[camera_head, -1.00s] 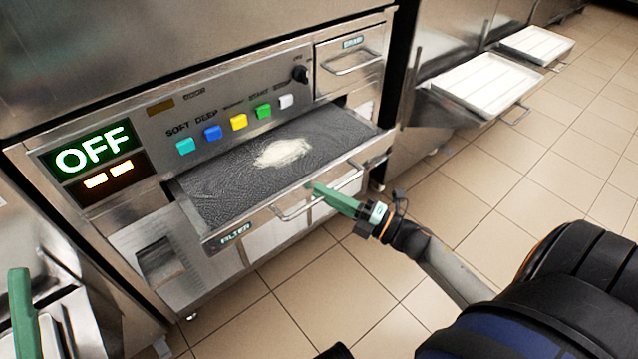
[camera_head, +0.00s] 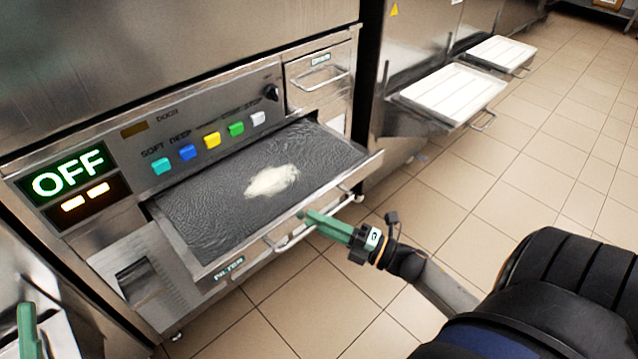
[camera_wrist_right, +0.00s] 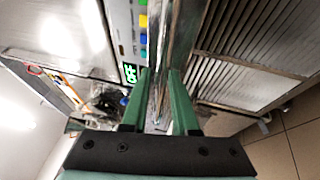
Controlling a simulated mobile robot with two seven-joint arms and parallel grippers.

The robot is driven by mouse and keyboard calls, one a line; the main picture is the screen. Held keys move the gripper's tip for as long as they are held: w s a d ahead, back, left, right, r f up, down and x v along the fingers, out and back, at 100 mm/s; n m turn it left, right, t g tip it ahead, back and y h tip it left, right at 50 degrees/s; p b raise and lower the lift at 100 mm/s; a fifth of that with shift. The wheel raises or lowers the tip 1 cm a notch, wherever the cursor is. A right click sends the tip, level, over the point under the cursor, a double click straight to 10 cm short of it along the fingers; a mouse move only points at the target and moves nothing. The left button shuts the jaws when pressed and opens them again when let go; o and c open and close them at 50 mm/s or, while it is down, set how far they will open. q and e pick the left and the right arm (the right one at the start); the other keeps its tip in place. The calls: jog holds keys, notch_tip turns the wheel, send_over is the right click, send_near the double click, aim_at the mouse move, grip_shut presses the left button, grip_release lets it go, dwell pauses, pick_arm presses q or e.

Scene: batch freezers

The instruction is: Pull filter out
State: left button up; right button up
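The filter (camera_head: 240,235) is a drawer-like tray with a dark textured top and a pale powdery patch. It sticks out of the machine's front below the buttons, and its front label reads FILTER. A bar handle (camera_head: 275,243) runs along its front. My right gripper (camera_head: 305,214) is at this handle, its green fingers pointing at the filter front. In the right wrist view the fingers (camera_wrist_right: 160,75) stand apart with a gap; whether they touch the handle is unclear. Part of a green finger of my left gripper (camera_head: 27,328) shows at the lower left edge.
The control panel reads OFF (camera_head: 68,175), with several coloured buttons to its right. A closed small drawer (camera_head: 320,80) is at upper right of the panel. White trays (camera_head: 455,93) on neighbouring machines jut out at the back right. The tiled floor (camera_head: 540,165) is clear there.

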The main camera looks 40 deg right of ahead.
pick_arm(q)
jog(key=f, duration=0.1)
jog(key=w+f+n+y, duration=0.1)
jog(key=f+y, duration=0.1)
jog(key=shift+w+a+f+n+g+p, duration=0.2)
jog(key=shift+w+n+g+p, duration=0.1)
jog(key=shift+n+g, duration=0.1)
pick_arm(e)
jog(key=v, duration=1.2)
jog(key=shift+s, duration=0.2)
pick_arm(q)
jog(key=shift+r, duration=0.2)
pick_arm(e)
jog(key=shift+d+f, duration=0.1)
jog(key=shift+d, duration=0.05)
